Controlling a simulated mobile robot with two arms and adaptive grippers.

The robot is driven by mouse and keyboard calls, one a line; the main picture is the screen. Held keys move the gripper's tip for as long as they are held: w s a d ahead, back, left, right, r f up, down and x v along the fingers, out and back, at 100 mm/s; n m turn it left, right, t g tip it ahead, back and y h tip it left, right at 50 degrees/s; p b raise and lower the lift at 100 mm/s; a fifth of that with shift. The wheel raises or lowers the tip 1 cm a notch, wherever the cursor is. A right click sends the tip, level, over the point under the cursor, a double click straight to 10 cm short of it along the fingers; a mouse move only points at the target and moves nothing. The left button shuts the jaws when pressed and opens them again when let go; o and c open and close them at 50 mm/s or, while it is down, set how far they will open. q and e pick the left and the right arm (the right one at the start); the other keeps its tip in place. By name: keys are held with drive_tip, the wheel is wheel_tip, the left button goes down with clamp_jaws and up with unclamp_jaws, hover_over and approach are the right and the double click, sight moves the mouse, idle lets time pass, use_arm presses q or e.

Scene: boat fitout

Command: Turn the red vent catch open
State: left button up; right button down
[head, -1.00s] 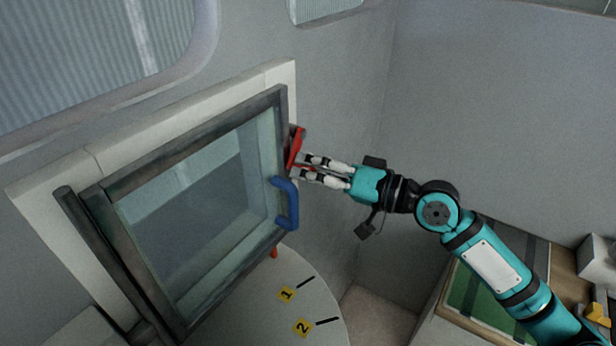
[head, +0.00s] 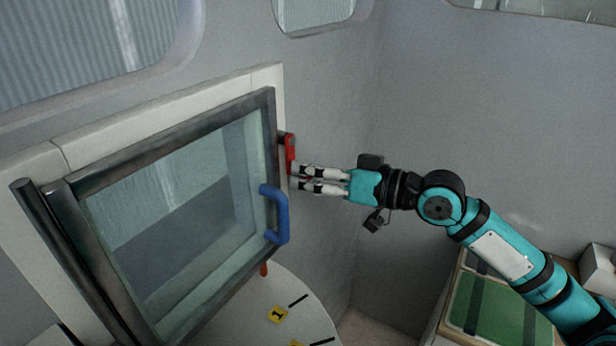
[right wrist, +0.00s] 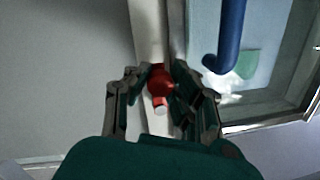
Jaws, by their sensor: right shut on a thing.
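The red vent catch (head: 289,148) sits on the pale frame at the right edge of the vent window (head: 180,215). It points roughly downward along the frame. My right gripper (head: 297,179) is at its lower end, shut on it. In the right wrist view, the red catch (right wrist: 160,82) shows between the two fingers of the right gripper (right wrist: 160,95). A blue handle (head: 280,213) is on the window's right side, below the catch; it also shows in the right wrist view (right wrist: 229,38). My left gripper is not in view.
A round pale table (head: 250,312) with yellow number markers stands below the window. A small red-orange piece (head: 264,269) shows under the window's lower right corner. A counter with a green panel (head: 485,305) is at the lower right. The wall right of the catch is clear.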

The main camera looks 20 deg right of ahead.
idle(0.3)
drive_tip(key=c, duration=1.1)
unclamp_jaws()
drive_tip(key=shift+v, duration=6.05)
drive_tip(key=shift+f, duration=0.15)
